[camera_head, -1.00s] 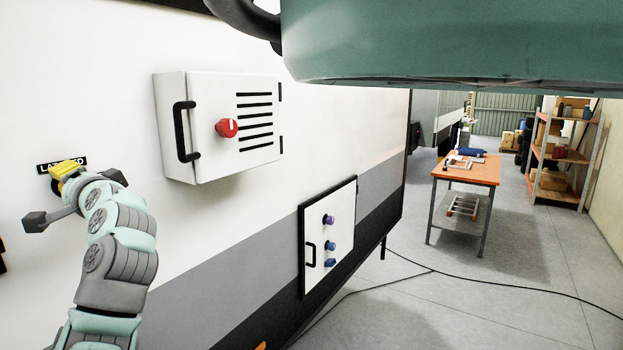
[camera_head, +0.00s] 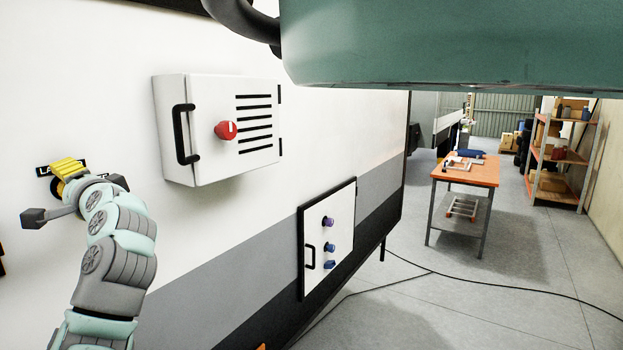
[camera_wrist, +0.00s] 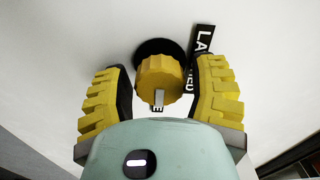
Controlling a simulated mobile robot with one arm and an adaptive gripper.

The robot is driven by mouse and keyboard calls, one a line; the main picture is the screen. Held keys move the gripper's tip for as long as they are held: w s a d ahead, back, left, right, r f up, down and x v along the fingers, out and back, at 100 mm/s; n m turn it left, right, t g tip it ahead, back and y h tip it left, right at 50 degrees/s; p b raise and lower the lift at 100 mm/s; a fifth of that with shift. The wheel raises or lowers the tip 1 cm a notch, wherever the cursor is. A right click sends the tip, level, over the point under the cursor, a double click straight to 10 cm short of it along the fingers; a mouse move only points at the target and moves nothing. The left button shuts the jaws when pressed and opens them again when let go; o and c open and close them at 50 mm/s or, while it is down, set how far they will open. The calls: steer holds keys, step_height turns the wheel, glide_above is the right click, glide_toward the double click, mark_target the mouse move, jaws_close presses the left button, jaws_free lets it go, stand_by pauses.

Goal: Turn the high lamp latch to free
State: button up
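The lamp latch is a yellow ribbed knob (camera_wrist: 160,80) with a white mark on its front, on a round black base against the white wall. In the wrist view the mark points down toward my gripper body. My gripper (camera_wrist: 162,84) is open, with one yellow ridged finger on each side of the knob and narrow gaps showing. A black label plate (camera_wrist: 201,57) is partly hidden by the right finger; its lettering is only partly legible. In the head view my gripper (camera_head: 68,176) is at the wall at left and mostly hides the knob.
A white vented box (camera_head: 205,158) with a black handle and red knob (camera_head: 226,131) juts from the wall to the right of my arm. Lower right is a panel (camera_head: 317,285) with several small knobs. An orange table (camera_head: 478,174) stands farther off on open floor.

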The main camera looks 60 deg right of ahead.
steer(key=shift+o, duration=0.9)
steer(key=s, duration=1.2)
steer(key=shift+d, duration=0.2)
